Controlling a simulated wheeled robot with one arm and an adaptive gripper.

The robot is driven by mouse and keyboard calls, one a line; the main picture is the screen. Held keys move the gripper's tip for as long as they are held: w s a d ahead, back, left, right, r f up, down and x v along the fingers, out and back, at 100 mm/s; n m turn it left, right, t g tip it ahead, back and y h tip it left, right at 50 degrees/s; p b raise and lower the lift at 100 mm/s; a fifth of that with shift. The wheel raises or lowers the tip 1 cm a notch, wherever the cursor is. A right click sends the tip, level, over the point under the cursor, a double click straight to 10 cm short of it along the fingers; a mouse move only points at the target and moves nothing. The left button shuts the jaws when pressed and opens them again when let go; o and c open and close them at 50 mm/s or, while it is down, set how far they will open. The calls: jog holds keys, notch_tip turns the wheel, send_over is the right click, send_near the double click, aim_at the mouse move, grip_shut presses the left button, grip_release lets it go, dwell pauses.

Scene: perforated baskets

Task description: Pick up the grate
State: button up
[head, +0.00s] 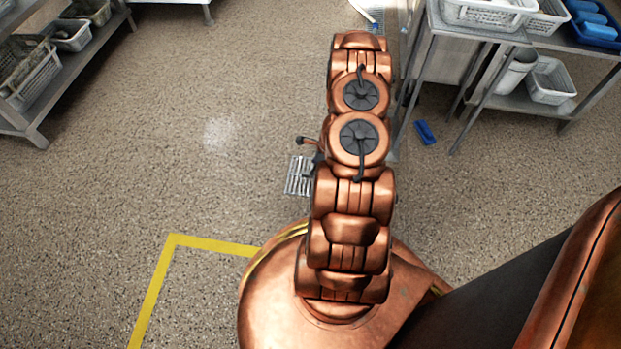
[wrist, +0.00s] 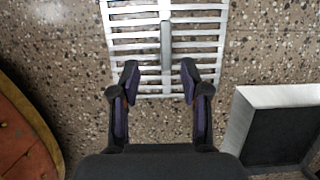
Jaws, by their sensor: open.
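The grate (wrist: 139,45) is a light metal slatted panel with a central bar, lying on the speckled floor in the wrist view. My gripper (wrist: 160,78) is open, its two dark fingertips over the near edge of the grate, one on each side of the central bar. I cannot tell how high the fingertips are above it. In the head view the grate (head: 294,177) shows just left of my arm, partly hidden by the arm and gripper. The gripper (head: 313,168) is mostly hidden there.
A dark block with a light top edge (wrist: 285,96) stands right of the grate in the wrist view. A blue item (head: 425,132) lies on the floor. Metal tables with white baskets (head: 488,14) stand at right, a shelf (head: 60,85) at left. Floor at left is open.

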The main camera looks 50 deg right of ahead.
jog(key=shift+d+b+x, duration=0.2)
jog(key=shift+b+x, duration=0.35)
jog(key=shift+x, duration=0.5)
jog(key=shift+d+b+x, duration=0.15)
jog(key=shift+b+x, duration=0.4)
jog(key=shift+x, duration=0.55)
jog(key=shift+b+x, duration=0.5)
jog(key=shift+x, duration=0.75)
jog(key=shift+w, duration=0.15)
jog(key=shift+r, duration=0.1)
jog(key=shift+c, duration=0.2)
jog(key=shift+d, duration=0.1)
grip_shut()
